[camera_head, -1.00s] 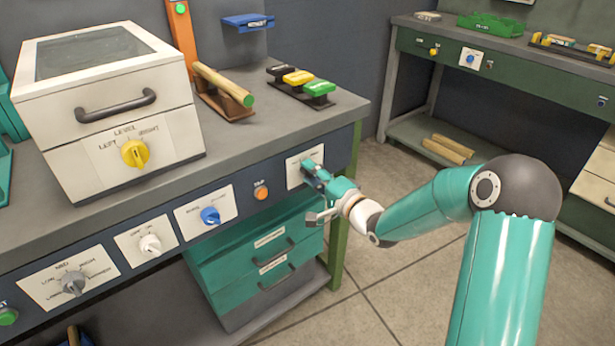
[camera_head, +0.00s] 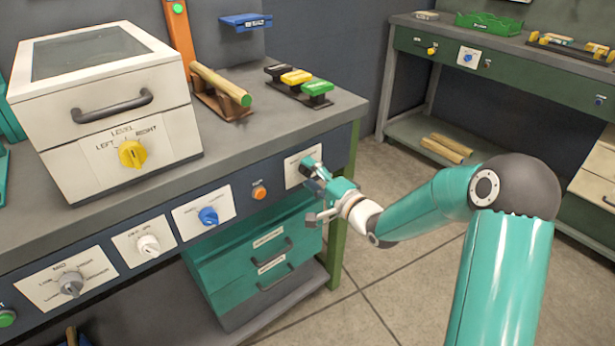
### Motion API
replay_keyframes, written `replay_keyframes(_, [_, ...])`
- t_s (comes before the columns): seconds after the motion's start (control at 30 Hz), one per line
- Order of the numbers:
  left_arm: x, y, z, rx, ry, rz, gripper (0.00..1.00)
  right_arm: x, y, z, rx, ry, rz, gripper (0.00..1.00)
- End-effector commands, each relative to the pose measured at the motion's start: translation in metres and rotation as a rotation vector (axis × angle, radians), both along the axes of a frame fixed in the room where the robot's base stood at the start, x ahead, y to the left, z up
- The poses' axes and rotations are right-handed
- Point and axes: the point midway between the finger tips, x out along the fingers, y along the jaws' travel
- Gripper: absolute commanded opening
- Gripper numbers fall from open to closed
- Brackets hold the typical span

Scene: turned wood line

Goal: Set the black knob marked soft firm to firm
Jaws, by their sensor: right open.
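My right gripper (camera_head: 313,190) is open in front of the white plate (camera_head: 292,170) at the right end of the bench's dark front panel. One finger is close to the plate. The gripper covers most of this plate, and no black knob shows clearly there. The words soft and firm cannot be read, and the knob's setting cannot be told. My left gripper is not in view.
Along the same panel are an orange button (camera_head: 259,193), a blue knob (camera_head: 208,216), a white knob (camera_head: 148,245) and a grey knob (camera_head: 71,284). A white box with a yellow knob (camera_head: 132,154) stands on the bench. Teal drawers (camera_head: 262,262) are below the gripper.

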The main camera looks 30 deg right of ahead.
Motion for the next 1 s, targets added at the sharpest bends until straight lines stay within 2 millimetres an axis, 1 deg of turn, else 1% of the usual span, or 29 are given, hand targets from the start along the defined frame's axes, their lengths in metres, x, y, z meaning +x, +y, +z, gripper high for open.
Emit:
replay_keyframes(0.17, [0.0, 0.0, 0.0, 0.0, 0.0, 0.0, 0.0, -0.021, -0.003, 0.0, 0.0, 0.002, -0.003, 0.61])
replay_keyframes(0.4, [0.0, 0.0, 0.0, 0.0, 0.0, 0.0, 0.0, -0.069, -0.007, -0.001, 0.0, 0.003, -0.005, 0.61])
replay_keyframes(0.6, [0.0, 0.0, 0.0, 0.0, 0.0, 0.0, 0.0, -0.102, -0.009, -0.001, 0.001, 0.004, -0.005, 0.61])
replay_keyframes(0.7, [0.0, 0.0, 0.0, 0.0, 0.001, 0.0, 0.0, -0.112, -0.01, -0.001, 0.001, 0.003, -0.003, 0.61])
replay_keyframes(0.8, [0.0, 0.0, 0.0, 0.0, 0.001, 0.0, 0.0, -0.117, -0.01, -0.001, 0.001, 0.003, -0.002, 0.61])
replay_keyframes(1.0, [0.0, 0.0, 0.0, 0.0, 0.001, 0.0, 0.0, -0.118, -0.009, -0.001, 0.001, 0.002, -0.001, 0.61])
